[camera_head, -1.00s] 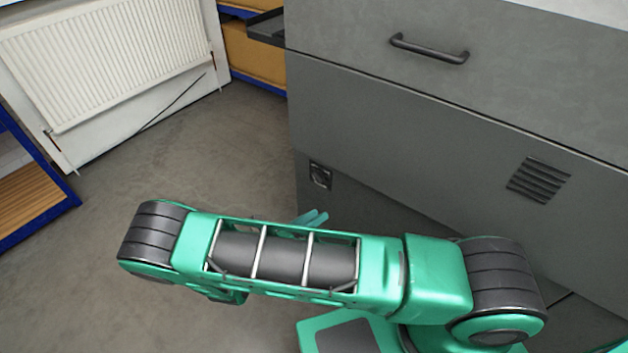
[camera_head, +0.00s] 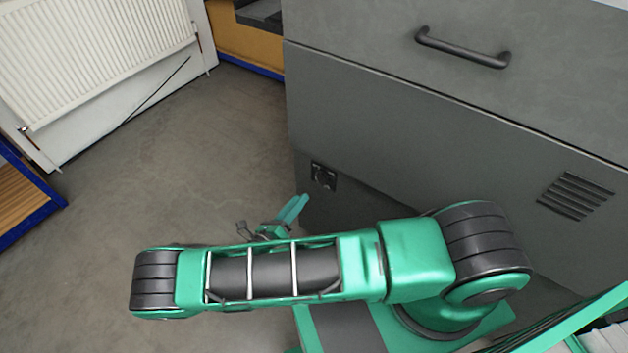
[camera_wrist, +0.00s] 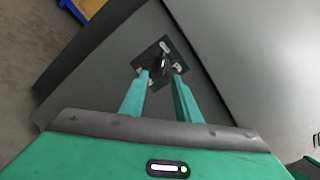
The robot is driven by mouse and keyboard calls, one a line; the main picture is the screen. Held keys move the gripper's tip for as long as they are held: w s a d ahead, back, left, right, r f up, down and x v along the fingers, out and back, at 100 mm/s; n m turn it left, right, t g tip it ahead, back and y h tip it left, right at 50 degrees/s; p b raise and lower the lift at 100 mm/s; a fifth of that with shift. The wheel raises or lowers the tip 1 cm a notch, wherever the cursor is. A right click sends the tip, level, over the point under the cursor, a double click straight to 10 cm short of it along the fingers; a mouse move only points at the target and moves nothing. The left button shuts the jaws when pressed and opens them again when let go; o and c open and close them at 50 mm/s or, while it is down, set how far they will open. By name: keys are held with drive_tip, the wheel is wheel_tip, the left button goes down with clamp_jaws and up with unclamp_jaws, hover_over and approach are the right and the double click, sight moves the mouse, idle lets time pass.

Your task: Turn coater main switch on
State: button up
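The coater is a large dark grey cabinet (camera_head: 420,130). Its main switch (camera_head: 323,176) is a small black panel low on the front, near the left edge. In the wrist view the switch panel (camera_wrist: 167,57) is a dark plate with pale marks and a raised dark knob in the middle. My gripper (camera_head: 303,199) is just below and left of the switch in the head view. In the wrist view my gripper (camera_wrist: 161,75) is open, its two green fingers apart, with the knob seen between the tips. I cannot tell whether the tips touch the panel.
A drawer handle (camera_head: 462,48) sticks out of the cabinet above, and a slotted vent (camera_head: 575,195) is at the right. A white radiator (camera_head: 95,50) and a blue-framed shelf (camera_head: 25,190) stand at the left. The floor (camera_head: 190,170) between is clear.

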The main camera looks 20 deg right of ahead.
sight(318, 181)
drive_tip(key=x, duration=1)
drive_tip(key=shift+s+d, duration=0.15)
drive_tip(key=shift+d, duration=0.1)
clamp_jaws()
